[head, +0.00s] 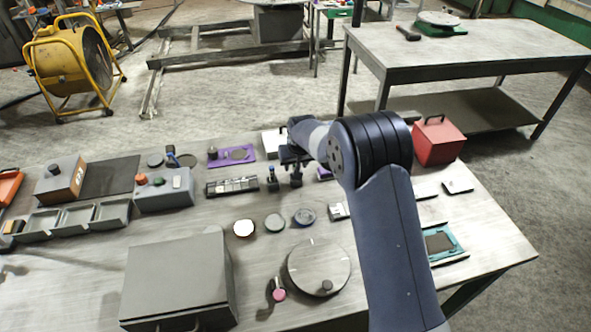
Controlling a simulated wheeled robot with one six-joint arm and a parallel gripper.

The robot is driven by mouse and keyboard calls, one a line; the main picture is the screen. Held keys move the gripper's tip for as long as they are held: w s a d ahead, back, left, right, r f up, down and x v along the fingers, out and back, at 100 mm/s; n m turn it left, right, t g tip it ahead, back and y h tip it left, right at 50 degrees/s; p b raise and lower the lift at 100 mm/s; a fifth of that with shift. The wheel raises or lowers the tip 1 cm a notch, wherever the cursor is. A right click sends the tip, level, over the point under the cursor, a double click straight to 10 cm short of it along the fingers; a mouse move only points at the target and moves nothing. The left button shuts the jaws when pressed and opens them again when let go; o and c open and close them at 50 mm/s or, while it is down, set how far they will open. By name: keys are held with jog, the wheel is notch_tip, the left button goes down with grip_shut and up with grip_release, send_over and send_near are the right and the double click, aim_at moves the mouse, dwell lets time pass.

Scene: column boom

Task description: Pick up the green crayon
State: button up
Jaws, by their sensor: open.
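I cannot make out a green crayon anywhere in the head view. It may be hidden behind my arm or too small to tell. My gripper (284,182) is open, with its two dark fingers apart and pointing down over the far middle of the grey table (300,188). I see nothing held between the fingers. A slotted dark rack (232,186) lies just left of the gripper. My forearm covers part of the table to the right of the gripper.
Grey bins (112,213) and a button box (164,190) stand at left. A large grey box (178,278) and a round lidded disc (318,268) stand in front. A purple tray (232,156) lies behind. A red box (438,141) and teal frame (455,240) are at right.

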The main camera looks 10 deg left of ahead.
jog(key=shift+x, duration=0.85)
jog(key=shift+c, duration=0.5)
grip_shut()
